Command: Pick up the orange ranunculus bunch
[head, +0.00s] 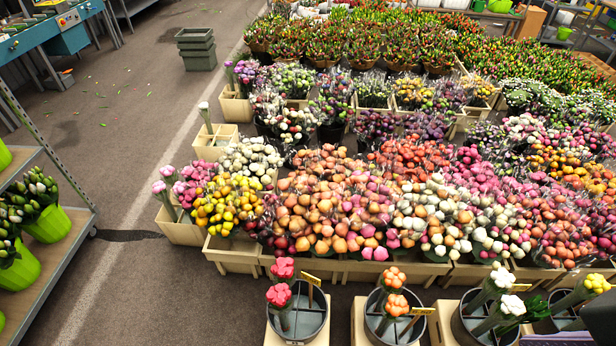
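Orange ranunculus bunches (394,278) stand in a round grey divided bucket (374,327) at the front centre. Another orange bunch (396,305) stands in the same bucket, nearer to me. Their heads are above the rim and their green stems go down into the compartments. A small yellow tag (423,311) is on the bucket's right side. Neither of my grippers is visible. A dark shape at the lower right corner may be part of my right arm, but I cannot tell.
A bucket with red bunches (283,267) stands left of the orange one; a bucket with white bunches (511,304) stands right. Wooden crates (232,254) packed with wrapped flowers fill the area behind. A shelf rack (55,250) stands at the left; the floor (150,290) beside it is clear.

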